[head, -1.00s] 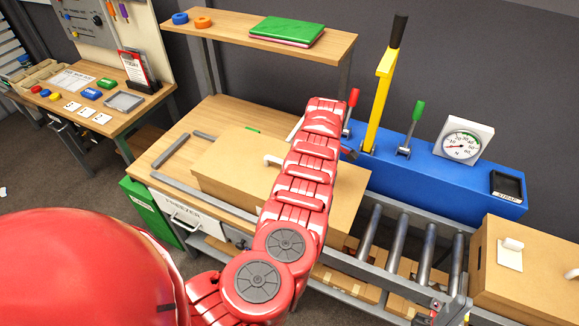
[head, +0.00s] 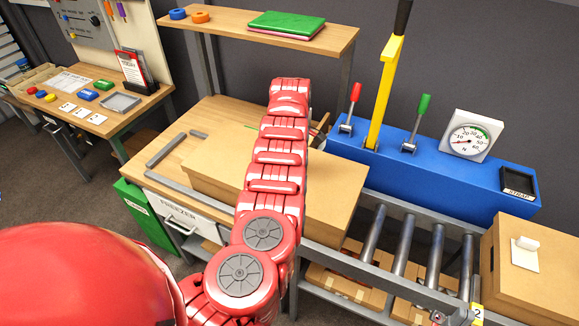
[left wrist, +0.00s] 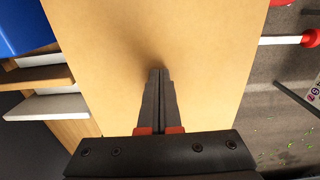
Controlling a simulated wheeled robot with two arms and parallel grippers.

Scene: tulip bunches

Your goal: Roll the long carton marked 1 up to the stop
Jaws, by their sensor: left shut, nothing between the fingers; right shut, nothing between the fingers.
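A long brown carton (head: 335,190) lies across the wooden bench, its right end by the rollers (head: 404,243). No number shows on it. It fills the middle of the left wrist view (left wrist: 200,50). My left arm reaches over the carton in the head view and hides its own gripper. In the left wrist view my left gripper (left wrist: 160,72) is shut and empty, its tips at or just above the carton's face; I cannot tell if they touch. I cannot pick out the stop.
A second carton (head: 535,275) stands right of the rollers, near a tag marked 2 (head: 478,315). A blue housing (head: 440,175) with levers and a gauge (head: 468,139) runs behind. Grey bars (head: 166,149) lie on the bench's left. A shelf (head: 230,30) hangs above.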

